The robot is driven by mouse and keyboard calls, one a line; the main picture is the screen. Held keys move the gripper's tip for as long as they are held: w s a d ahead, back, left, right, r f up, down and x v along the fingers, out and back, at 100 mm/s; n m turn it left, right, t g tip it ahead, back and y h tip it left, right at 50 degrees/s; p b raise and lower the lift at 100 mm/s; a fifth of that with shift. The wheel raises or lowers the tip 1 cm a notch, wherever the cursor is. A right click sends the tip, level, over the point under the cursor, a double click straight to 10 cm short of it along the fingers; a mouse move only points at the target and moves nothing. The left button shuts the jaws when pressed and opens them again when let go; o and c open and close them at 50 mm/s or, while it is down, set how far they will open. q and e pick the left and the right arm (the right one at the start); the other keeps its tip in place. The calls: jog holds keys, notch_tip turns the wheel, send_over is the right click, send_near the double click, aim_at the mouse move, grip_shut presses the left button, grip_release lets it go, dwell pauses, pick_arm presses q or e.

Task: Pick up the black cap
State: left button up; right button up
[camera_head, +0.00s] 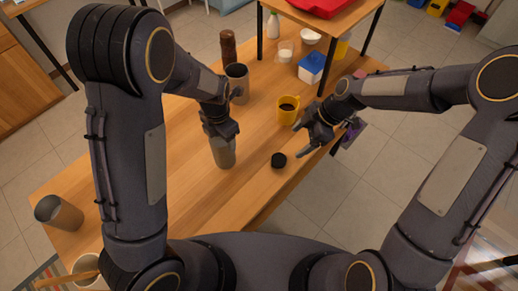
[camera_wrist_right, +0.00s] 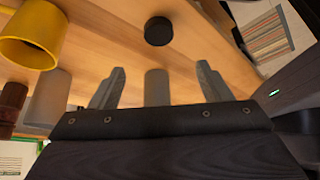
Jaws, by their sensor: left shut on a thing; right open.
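The black cap (camera_head: 278,160) lies flat on the wooden table, near the edge. In the right wrist view the cap (camera_wrist_right: 158,31) shows at the top, above the gap between the fingertips. My right gripper (camera_head: 303,141) is open and empty, above and to the right of the cap, apart from it; its two fingers (camera_wrist_right: 160,77) show spread in the right wrist view. My left gripper (camera_head: 221,130) is shut on a grey canister (camera_head: 224,157), upright, left of the cap. Its fingers partly hide the canister's upper part.
A second grey canister (camera_head: 238,86) and a brown grinder (camera_head: 228,48) stand farther back. A blue-and-white box (camera_head: 311,67) is at the back right. Another canister (camera_head: 64,215) is at front left. The table around the cap is clear.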

jog(key=s+a+n+h, duration=0.1)
jog(key=a+h, duration=0.1)
jog(key=a, duration=0.1)
jog(key=n+h, duration=0.1)
jog(key=h, duration=0.3)
send_over(279, 159)
jog(key=shift+t, duration=0.4)
jog(key=f, duration=0.5)
jog(key=shift+s+d, duration=0.15)
jog(key=shift+s, duration=0.1)
jog(key=shift+w+f, duration=0.15)
jog(key=shift+f, duration=1.4)
jog(key=shift+w+f, duration=0.1)
jog(key=shift+f, duration=1.4)
jog(key=shift+c, duration=0.2)
jog(key=c, duration=1)
